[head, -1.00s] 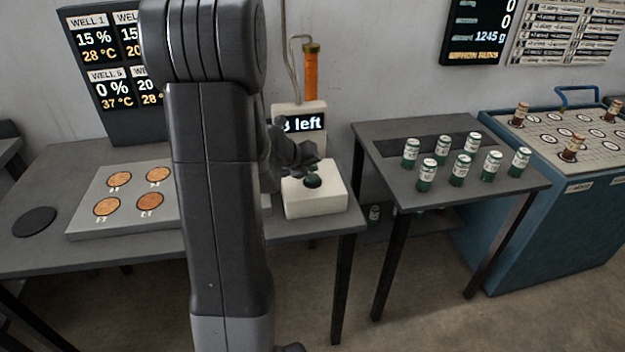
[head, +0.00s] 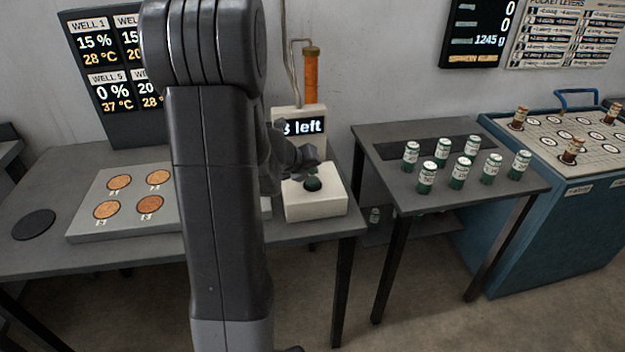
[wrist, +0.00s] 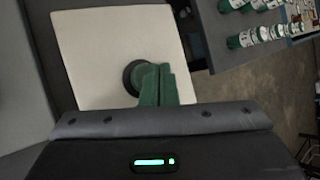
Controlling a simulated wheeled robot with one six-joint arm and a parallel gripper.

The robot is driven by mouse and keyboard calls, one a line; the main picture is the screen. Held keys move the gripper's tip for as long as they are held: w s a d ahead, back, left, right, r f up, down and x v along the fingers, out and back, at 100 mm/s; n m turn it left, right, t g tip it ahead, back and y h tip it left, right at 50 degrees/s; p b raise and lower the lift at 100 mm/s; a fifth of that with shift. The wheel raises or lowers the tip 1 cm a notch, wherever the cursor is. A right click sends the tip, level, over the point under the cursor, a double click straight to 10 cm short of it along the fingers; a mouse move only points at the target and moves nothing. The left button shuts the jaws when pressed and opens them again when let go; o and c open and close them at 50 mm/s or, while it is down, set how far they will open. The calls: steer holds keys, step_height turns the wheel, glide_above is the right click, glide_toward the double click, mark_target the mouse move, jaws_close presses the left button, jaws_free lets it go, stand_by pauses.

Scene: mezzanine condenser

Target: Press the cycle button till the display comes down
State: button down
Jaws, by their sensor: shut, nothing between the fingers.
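The cycle button (head: 313,184) is a green dome in a dark ring on top of a white box (head: 316,206) at the table's right end. It shows in the wrist view (wrist: 131,76) too, partly hidden by my fingers. My gripper (head: 312,171) is shut and empty, its green fingertips just above the button; they also show in the wrist view (wrist: 157,78). I cannot tell if they touch it. The display (head: 304,126) behind the box reads what looks like "3 left"; my arm partly covers its left edge.
An orange cylinder (head: 311,75) stands above the display. A board with several orange discs (head: 88,228) lies left of my arm. A side table (head: 400,187) with green-and-white cans stands to the right, beyond a gap. A well screen (head: 100,62) stands at the back left.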

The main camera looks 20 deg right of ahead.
mark_target(310, 182)
stand_by(0.8)
steer(key=shift+f+b, duration=0.4)
steer(key=shift+f+b, duration=0.55)
steer(key=shift+f, duration=0.05)
stand_by(0.6)
stand_by(0.3)
steer(key=shift+r+p, duration=1)
steer(key=shift+r, duration=0.05)
step_height(310, 182, up, 5)
steer(key=p, duration=0.5)
stand_by(0.4)
